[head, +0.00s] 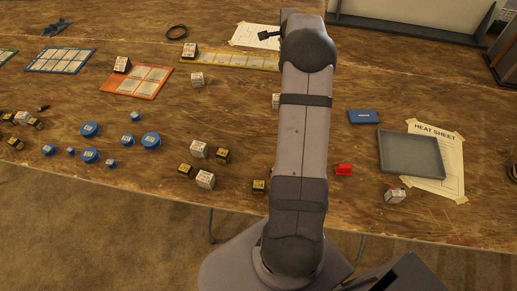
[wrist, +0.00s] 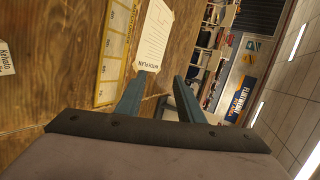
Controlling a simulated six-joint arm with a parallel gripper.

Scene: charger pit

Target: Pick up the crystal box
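I cannot tell which box is the crystal box, as the labels are too small to read. Small white boxes stand on the table in the head view: one near the middle (head: 197,79), two lower down (head: 199,149) (head: 205,180), and one at the lower right (head: 395,196). Black-and-yellow boxes (head: 222,156) stand close to the lower pair. In the wrist view my gripper (wrist: 158,97) has its two fingers spread apart with nothing between them. It is over the far part of the table, away from these boxes. My arm hides part of the table.
A grey tray (head: 381,153) overlaps a heat sheet (head: 447,181) at the right. A red block (head: 344,170) and a blue item (head: 363,116) are nearby. Blue round pieces (head: 151,139) lie left. Orange (head: 152,72) and yellow (head: 228,60) cards lie farther back.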

